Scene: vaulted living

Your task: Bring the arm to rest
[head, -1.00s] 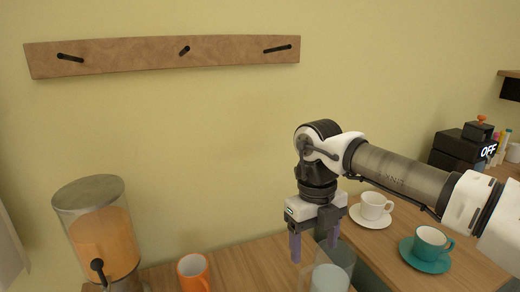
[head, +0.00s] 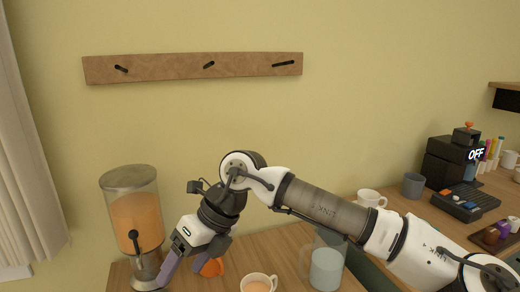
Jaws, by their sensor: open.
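My gripper (head: 183,272) is at the lower left of the head view, tilted down and to the left, its purple fingers apart. I see nothing held between them, though the fingertips are close to the bottom of the picture. My arm reaches in from the lower right and bends at the wrist above the counter. The gripper is just right of the drink dispenser (head: 136,212); I cannot tell whether they touch. An orange mug (head: 213,267) is partly hidden behind the gripper.
A white cup with orange drink (head: 258,283) and a clear pitcher (head: 326,268) stand on the wooden counter (head: 283,245) near my arm. A white cup (head: 371,198), a grey cup (head: 413,186) and a black machine (head: 447,160) are at right. A peg rack (head: 190,69) hangs above.

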